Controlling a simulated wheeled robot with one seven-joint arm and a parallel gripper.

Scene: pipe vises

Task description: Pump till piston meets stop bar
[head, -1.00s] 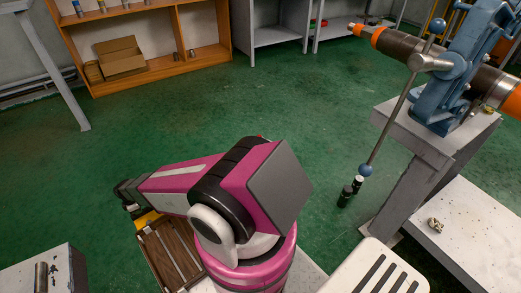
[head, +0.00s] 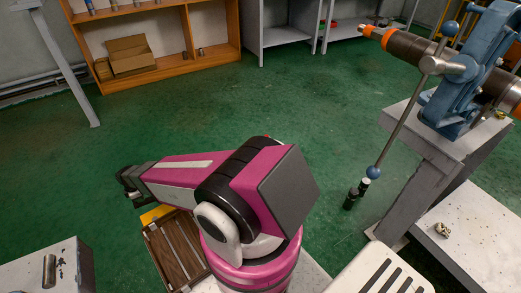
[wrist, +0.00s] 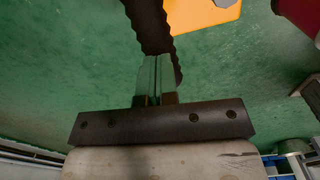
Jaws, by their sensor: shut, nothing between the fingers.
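My gripper (wrist: 157,80) is shut and empty in the wrist view, with green floor behind it. In the head view my gripper (head: 130,182) is at the left end of my folded arm, above the floor and far from the vise. A blue pipe vise (head: 462,78) stands on a grey pedestal at the right, with a dark pipe (head: 412,47) through it. Its slanting steel bar (head: 402,118) has blue balls at its ends. I cannot make out a pump, piston or stop bar in either view.
A wooden crate (head: 168,252) lies by my base. A grey block (head: 60,270) is at lower left, a grey bench (head: 470,228) at lower right. An orange shelf (head: 165,72) stands at the back. A yellow piece (wrist: 205,12) shows in the wrist view. The middle floor is clear.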

